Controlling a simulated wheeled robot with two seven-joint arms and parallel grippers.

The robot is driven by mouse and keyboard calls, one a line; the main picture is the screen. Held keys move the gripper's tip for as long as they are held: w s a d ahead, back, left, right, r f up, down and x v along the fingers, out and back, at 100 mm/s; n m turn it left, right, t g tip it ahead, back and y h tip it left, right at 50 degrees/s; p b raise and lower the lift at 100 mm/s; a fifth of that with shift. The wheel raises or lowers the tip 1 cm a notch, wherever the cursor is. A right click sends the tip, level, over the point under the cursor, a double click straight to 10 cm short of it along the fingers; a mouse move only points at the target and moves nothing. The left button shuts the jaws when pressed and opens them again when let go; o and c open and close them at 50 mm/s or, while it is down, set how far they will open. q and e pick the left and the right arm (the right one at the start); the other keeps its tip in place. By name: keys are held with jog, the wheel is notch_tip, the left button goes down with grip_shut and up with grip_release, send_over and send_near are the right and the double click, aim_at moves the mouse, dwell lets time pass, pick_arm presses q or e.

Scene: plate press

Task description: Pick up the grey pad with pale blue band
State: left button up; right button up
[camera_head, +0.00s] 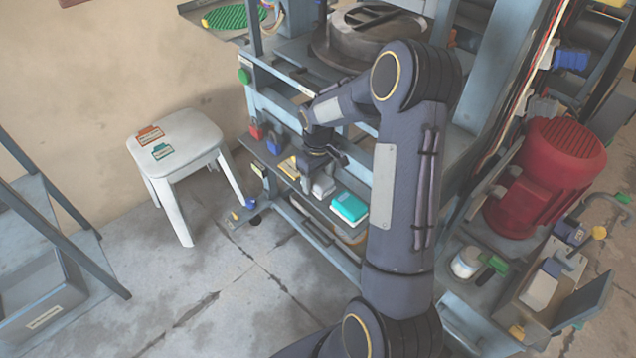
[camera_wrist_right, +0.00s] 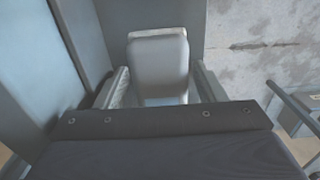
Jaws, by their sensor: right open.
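The grey pad (camera_head: 323,186) lies on the narrow shelf on the front of the press, between a yellow item and a teal pad. In the right wrist view the grey pad (camera_wrist_right: 158,68) sits between the two fingers, with a pale bluish strip at its near end. My right gripper (camera_head: 318,168) is over the shelf at the grey pad. Its fingers (camera_wrist_right: 160,88) are open, one on each side of the pad, with a gap visible on the left. The palm hides the nearest part of the pad. My left gripper is out of view.
The shelf (camera_head: 318,207) also holds a teal pad (camera_head: 349,207), a yellow item (camera_head: 289,168), a blue item (camera_head: 275,145) and a red item (camera_head: 257,131). A white stool (camera_head: 190,137) with two small labelled pieces stands left. The floor in front is clear.

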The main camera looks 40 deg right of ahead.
jog(key=c, duration=0.7)
jog(key=shift+c, duration=0.2)
